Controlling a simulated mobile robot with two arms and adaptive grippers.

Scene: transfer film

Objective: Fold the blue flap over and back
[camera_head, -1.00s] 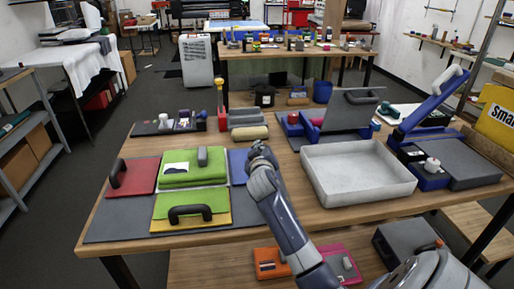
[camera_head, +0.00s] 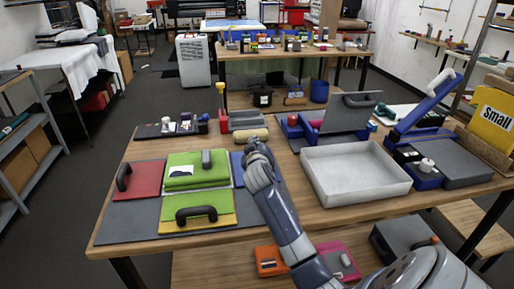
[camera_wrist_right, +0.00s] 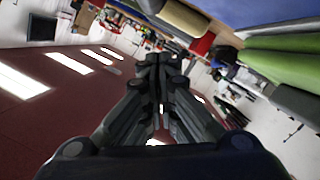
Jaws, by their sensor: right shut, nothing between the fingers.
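The blue flap (camera_head: 237,169) lies at the right side of the grey folding mat (camera_head: 125,222), next to the green pad (camera_head: 197,171). My right gripper and forearm hide part of it. My right gripper (camera_head: 252,146) is shut and empty, at the flap's far right corner; I cannot tell whether it touches the flap. My left gripper is not in view.
The red flap (camera_head: 149,178) and the yellow-green front flap (camera_head: 186,223) have black handles. A white tray (camera_head: 358,196) stands right of my arm. A tan roll (camera_head: 251,135) lies just behind the gripper. Bare table shows between mat and tray.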

